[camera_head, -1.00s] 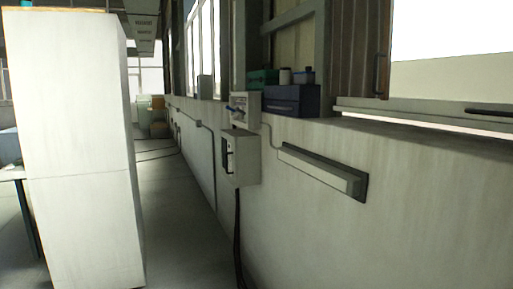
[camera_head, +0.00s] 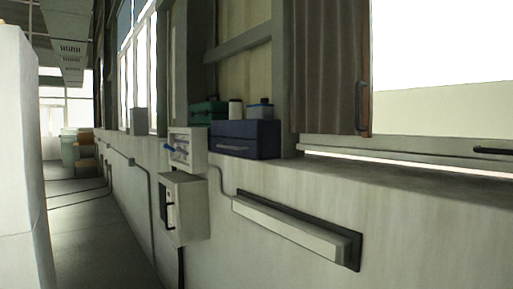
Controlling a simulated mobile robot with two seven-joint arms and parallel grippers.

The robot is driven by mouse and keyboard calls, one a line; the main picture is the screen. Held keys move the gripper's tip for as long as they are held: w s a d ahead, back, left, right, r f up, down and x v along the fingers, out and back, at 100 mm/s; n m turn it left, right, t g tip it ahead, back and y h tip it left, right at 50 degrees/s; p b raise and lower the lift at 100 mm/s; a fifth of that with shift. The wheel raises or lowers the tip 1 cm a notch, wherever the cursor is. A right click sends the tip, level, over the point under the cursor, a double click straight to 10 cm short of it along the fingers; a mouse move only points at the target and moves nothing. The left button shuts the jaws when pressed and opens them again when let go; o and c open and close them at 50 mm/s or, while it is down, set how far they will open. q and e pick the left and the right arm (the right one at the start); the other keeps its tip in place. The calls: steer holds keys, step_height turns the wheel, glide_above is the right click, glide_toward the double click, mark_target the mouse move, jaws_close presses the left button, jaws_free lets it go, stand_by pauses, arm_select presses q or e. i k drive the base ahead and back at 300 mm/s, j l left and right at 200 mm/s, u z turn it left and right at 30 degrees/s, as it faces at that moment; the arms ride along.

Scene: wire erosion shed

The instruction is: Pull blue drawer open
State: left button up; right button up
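A dark blue box with a pale horizontal handle (camera_head: 245,139) sits on the wall ledge under the window, a little right of the middle of the view. The handle is on its front face, and that front looks shut. A small bottle with a blue cap stands on top of it. Neither of my grippers is in view.
A green case (camera_head: 208,112) and a white canister (camera_head: 235,109) stand by the box. Grey wall boxes (camera_head: 184,208) and a long pale bar (camera_head: 290,226) stick out below the ledge. A tall white block (camera_head: 18,170) stands at the left. Clear floor (camera_head: 100,240) runs between it and the wall.

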mark_target(248, 149)
steer(key=i+j+z, duration=0.5)
steer(key=z, duration=0.15)
